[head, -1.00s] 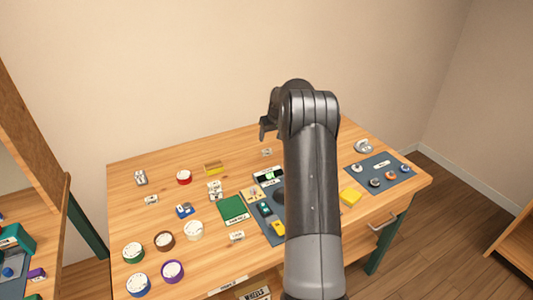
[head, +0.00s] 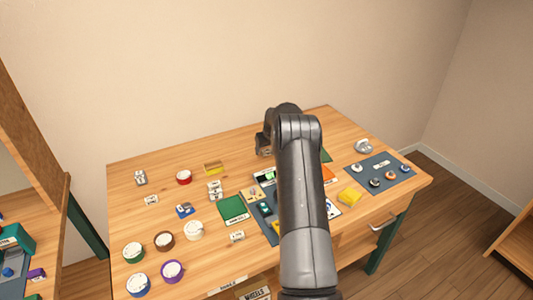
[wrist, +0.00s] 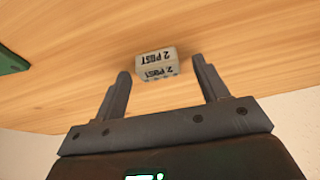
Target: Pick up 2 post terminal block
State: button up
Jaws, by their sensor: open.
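The 2 post terminal block (wrist: 155,57) is a small pale grey block with "2 POST" in black on two faces. In the wrist view it sits on the wooden table, just past and between my fingertips. My gripper (wrist: 161,70) is open, with a finger to either side and a gap between each finger and the block. In the head view my gripper (head: 264,146) is over the back middle of the table, and the block is hidden behind it.
A green card (head: 233,208) lies mid-table. A green edge (wrist: 12,58) shows in the wrist view.

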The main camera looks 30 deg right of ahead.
jog(key=c, duration=1.1)
jog(key=shift+o, duration=0.2)
